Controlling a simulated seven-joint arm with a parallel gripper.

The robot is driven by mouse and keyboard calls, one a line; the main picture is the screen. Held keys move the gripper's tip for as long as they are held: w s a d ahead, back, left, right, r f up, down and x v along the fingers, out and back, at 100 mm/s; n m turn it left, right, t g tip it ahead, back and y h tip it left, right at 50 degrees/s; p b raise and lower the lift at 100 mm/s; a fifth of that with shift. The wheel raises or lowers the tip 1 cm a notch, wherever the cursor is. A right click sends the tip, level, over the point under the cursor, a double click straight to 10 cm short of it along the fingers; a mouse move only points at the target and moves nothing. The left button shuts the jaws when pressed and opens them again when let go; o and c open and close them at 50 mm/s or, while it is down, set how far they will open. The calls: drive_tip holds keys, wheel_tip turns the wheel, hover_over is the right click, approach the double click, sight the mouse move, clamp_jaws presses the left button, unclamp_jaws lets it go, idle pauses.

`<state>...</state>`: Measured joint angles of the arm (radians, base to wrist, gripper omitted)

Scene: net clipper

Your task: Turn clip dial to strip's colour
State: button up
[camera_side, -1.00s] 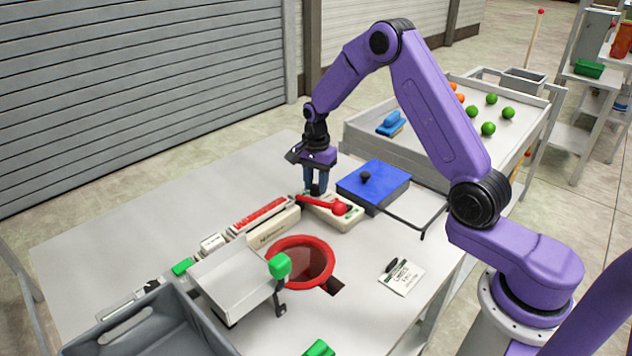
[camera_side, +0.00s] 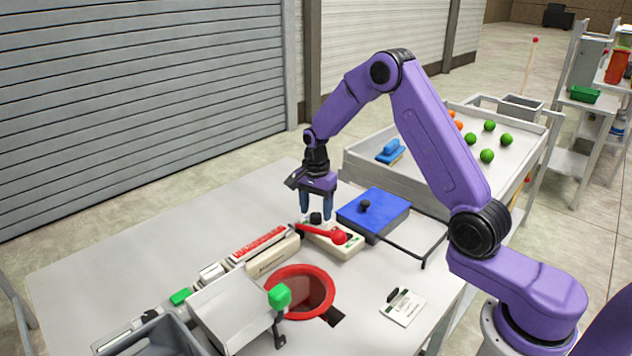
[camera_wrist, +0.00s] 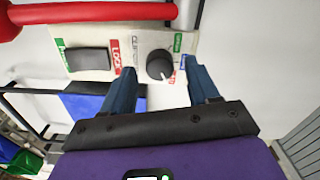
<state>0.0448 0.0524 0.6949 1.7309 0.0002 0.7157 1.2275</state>
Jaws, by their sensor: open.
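The black clip dial (camera_wrist: 160,65) sits on a pale panel (camera_wrist: 135,42) in the wrist view. Green (camera_wrist: 178,42), blue (camera_wrist: 183,61) and red (camera_wrist: 172,77) labels lie along its right side. A small white mark on the dial's lower edge appears to point toward the red label. My gripper (camera_wrist: 162,88) is open and empty, its blue fingers apart on either side of the dial. In the side view my gripper (camera_side: 316,214) is just above the dial (camera_side: 316,218). A strip with red marking (camera_side: 259,244) lies left of the panel; I cannot read its print.
A red lever (camera_side: 322,233) crosses the panel beside the dial. A blue box (camera_side: 373,213) stands close on the right. A red ring (camera_side: 300,268) around an opening, a grey tray (camera_side: 238,312) and a card (camera_side: 402,307) are nearer. The table's far left is clear.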

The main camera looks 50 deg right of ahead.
sight(316, 214)
wheel_tip(316, 214, up, 17)
drive_tip(key=shift+f, duration=0.2)
idle(0.4)
drive_tip(key=s+a+n, duration=1.3)
drive_tip(key=s+n, duration=0.1)
drive_tip(key=s, duration=0.2)
drive_tip(key=s+d+f+n, duration=0.1)
drive_tip(key=s+f+n, duration=0.1)
drive_tip(key=s+n, duration=0.5)
drive_tip(key=s+d+f+n, duration=0.1)
drive_tip(key=s+n, duration=0.5)
drive_tip(key=s, duration=0.8)
drive_tip(key=shift+d+f+n, duration=0.4)
drive_tip(key=shift+d, duration=0.2)
